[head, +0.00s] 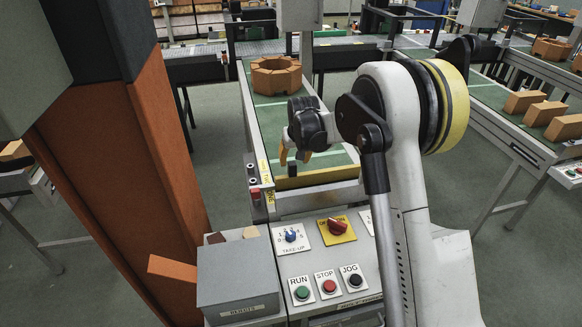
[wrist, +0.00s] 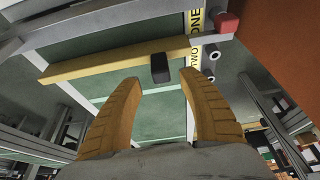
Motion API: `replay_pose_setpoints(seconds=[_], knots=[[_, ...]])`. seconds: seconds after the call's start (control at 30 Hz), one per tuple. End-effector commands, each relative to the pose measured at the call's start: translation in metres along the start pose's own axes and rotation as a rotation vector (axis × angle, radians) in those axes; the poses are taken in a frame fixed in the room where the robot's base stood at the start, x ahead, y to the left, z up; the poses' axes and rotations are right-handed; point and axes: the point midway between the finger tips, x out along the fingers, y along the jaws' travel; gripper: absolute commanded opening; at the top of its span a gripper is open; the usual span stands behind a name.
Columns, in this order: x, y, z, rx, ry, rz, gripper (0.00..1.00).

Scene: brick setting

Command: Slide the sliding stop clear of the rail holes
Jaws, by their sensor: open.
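The sliding stop is a yellow bar (head: 322,178) lying across the green conveyor belt near its close end. It also shows in the wrist view (wrist: 95,66), with a black block-shaped knob (wrist: 160,68) standing on it. The knob shows in the head view too (head: 292,170). The side rail carries a yellow strip (wrist: 196,42) marked ONE and TWO, with round grey fittings (wrist: 211,51) and a red piece (wrist: 227,22) beside it. I cannot make out the holes clearly. My gripper (head: 296,158) is open and empty, its orange fingers (wrist: 159,80) on either side of the knob's line; contact is not visible.
A brown octagonal ring of bricks (head: 276,76) sits farther up the belt. A control panel with a RUN button (head: 302,292) and a grey box (head: 238,282) are in front. A tall orange-brown column (head: 150,170) stands at the left. Bricks (head: 524,102) lie on the right conveyor.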

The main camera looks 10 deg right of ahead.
Motion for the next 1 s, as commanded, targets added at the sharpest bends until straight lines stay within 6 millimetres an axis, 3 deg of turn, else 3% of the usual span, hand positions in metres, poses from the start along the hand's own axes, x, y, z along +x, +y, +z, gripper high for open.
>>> replay_pose_setpoints(seconds=[0.1,0.3,0.67,0.83,1.0], knots=[[0.026,0.000,0.001,0.000,0.000,0.000,0.49],[0.050,0.000,0.000,0.000,0.000,0.000,0.49],[0.055,0.000,0.000,0.000,0.001,0.000,0.49],[0.054,0.000,0.000,0.000,0.001,0.000,0.01],[0.055,0.000,0.000,0.000,0.000,0.000,0.00]])
